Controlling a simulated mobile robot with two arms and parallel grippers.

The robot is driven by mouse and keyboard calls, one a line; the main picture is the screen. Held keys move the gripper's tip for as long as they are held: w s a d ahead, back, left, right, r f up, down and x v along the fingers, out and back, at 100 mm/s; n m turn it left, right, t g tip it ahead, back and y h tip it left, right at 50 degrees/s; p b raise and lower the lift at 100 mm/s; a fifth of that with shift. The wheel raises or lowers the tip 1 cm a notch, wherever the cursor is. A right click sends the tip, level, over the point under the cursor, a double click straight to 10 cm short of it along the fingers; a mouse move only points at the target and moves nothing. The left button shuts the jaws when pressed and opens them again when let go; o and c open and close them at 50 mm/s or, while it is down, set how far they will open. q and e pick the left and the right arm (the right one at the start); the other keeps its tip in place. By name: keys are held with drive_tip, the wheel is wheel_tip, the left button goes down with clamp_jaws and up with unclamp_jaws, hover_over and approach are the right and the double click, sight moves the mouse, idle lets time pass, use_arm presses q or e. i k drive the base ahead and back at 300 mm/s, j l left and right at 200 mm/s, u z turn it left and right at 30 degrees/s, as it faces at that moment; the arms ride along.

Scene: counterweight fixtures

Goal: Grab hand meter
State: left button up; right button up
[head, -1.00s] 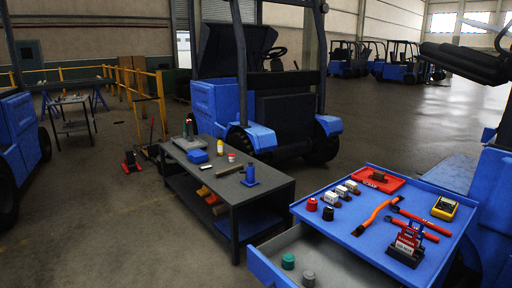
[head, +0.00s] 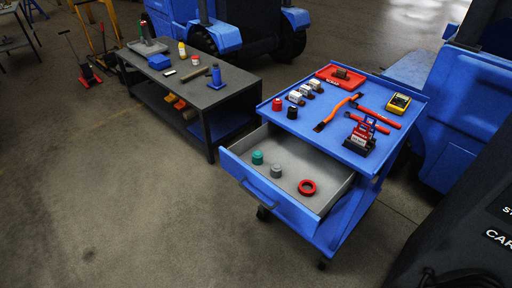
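The hand meter appears to be the yellow device with a dark face (head: 399,103), lying at the right back corner of the blue tool cart's top (head: 330,131). It lies beside the orange-red tools, with a clear strip of blue around it. Neither of my grippers shows in the head view now.
On the cart are a red tray (head: 340,77), small white-and-brown boxes (head: 296,98), an orange-handled tool (head: 337,112) and a red-and-black lockout stand (head: 361,138). The cart's open drawer (head: 325,170) holds a red ring (head: 307,187). A dark workbench (head: 230,97) stands left; floor in front is clear.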

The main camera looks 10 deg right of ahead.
sight(399, 103)
drive_tip(key=z, duration=1.3)
